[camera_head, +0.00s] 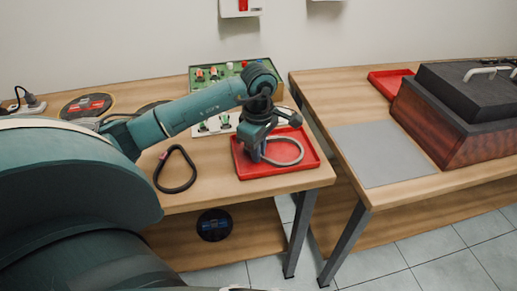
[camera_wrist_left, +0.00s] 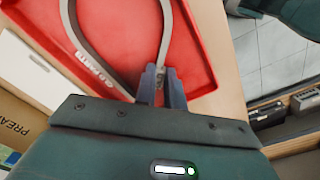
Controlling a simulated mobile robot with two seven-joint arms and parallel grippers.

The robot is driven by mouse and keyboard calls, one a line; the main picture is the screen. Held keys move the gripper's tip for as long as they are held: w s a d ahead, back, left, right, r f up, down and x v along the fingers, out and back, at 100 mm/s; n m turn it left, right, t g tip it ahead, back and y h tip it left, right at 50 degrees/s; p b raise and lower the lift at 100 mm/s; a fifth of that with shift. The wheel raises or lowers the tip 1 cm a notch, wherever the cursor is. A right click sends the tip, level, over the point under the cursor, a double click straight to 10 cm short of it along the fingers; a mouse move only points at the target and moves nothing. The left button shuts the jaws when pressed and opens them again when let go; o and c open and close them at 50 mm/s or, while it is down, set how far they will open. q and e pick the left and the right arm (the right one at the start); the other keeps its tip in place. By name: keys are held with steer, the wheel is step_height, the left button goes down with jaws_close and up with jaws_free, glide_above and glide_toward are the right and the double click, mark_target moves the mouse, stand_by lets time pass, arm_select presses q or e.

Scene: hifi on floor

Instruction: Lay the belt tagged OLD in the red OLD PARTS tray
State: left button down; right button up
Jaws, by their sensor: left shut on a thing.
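My left gripper (camera_head: 257,155) points down over the red tray (camera_head: 243,172) and is shut on a grey belt loop (camera_head: 300,153). In the left wrist view the gripper's two fingers (camera_wrist_left: 161,85) pinch the narrow end of the grey belt (camera_wrist_left: 85,40). The loop spreads over the floor of the red tray (camera_wrist_left: 195,50); I cannot tell whether it touches the floor. White lettering shows on the tray, partly covered. No readable OLD tag shows on the held belt. A black belt (camera_head: 178,188) with a small pinkish mark lies on the table left of the tray. My right gripper is not in view.
A green board (camera_head: 207,74) with small parts stands behind my arm. A grey mat (camera_head: 382,155), another red tray (camera_head: 384,82) and a wood-sided hifi unit (camera_head: 440,125) are on the right table. A narrow gap separates the tables. A dark round thing (camera_head: 214,225) lies on the lower shelf.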

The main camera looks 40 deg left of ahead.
arm_select(q)
steer(key=shift+f, duration=0.25)
steer(key=c, duration=1.5)
jaws_free()
steer(key=shift+r, duration=0.1)
